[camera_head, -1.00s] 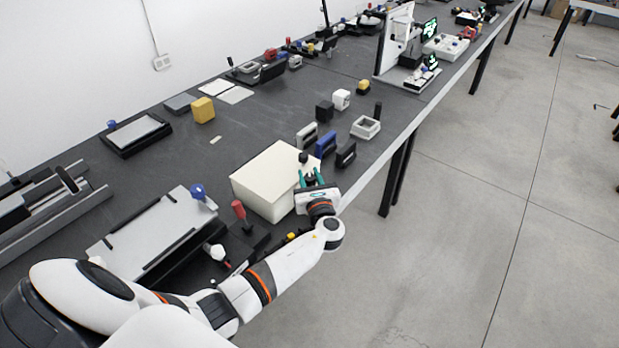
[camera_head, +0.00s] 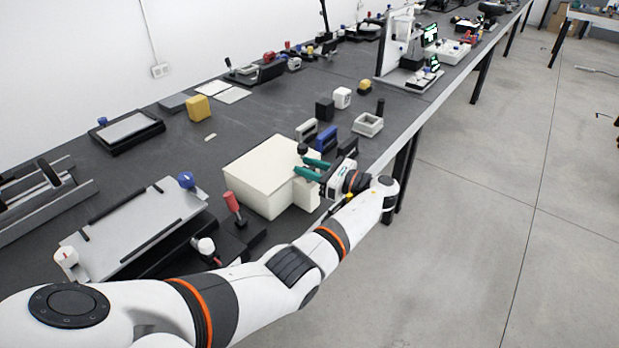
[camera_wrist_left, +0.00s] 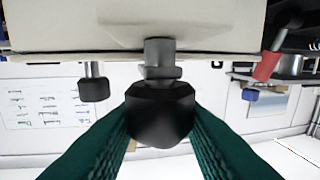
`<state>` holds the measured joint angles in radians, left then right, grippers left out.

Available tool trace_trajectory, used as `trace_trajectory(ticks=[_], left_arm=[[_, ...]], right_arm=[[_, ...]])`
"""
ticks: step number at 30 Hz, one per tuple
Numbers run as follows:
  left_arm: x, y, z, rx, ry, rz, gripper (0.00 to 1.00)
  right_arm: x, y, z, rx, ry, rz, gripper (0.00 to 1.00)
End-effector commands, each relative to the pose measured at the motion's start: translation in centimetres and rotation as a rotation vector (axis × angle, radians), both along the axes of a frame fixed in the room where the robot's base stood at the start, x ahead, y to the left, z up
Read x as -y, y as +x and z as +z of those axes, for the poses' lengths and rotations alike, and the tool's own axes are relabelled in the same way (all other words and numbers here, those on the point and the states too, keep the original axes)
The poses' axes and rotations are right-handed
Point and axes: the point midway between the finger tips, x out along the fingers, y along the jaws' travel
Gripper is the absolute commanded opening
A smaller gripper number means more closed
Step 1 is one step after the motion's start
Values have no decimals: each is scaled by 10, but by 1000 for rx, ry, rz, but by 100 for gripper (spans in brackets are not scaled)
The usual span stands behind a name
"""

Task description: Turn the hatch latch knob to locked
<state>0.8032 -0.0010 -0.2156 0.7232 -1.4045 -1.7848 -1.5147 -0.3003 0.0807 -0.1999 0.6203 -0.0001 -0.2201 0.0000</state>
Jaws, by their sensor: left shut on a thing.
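A cream box (camera_head: 262,172) stands near the bench's front edge, with a smaller cream block-like part at its right front. In the left wrist view a black faceted knob (camera_wrist_left: 161,116) on a grey stem sits between the teal fingers of my left gripper (camera_wrist_left: 160,130), which is shut on it. The stem meets the cream box face (camera_wrist_left: 60,25). In the head view my left gripper (camera_head: 308,168) reaches in from the right of the box, and its fingers largely hide the held knob. A second black knob (camera_wrist_left: 93,89) hangs free beside it. My right gripper is out of view.
A red-handled lever (camera_head: 234,206) stands close left of the box. Grey, blue and black upright blocks (camera_head: 327,138) stand just behind the gripper. A grey plate fixture (camera_head: 135,228) lies at left.

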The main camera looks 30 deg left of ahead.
Motion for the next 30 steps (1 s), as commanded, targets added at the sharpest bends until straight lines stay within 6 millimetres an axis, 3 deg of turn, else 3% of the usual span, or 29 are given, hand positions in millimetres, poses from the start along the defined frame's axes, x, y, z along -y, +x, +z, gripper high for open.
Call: trace_trajectory(ticks=[6, 22, 23, 24, 27, 30], left_arm=[[0, 1, -1, 3, 1, 68, 9], [-1, 0, 1, 2, 0, 91, 9], [-1, 0, 1, 2, 0, 91, 33], [-1, 0, 1, 2, 0, 91, 40], [-1, 0, 1, 2, 0, 91, 54], [-1, 0, 1, 1, 0, 90, 54]], right_arm=[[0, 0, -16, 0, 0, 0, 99], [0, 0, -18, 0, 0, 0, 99], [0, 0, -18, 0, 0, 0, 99], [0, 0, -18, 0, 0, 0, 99], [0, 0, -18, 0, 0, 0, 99], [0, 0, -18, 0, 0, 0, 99]])
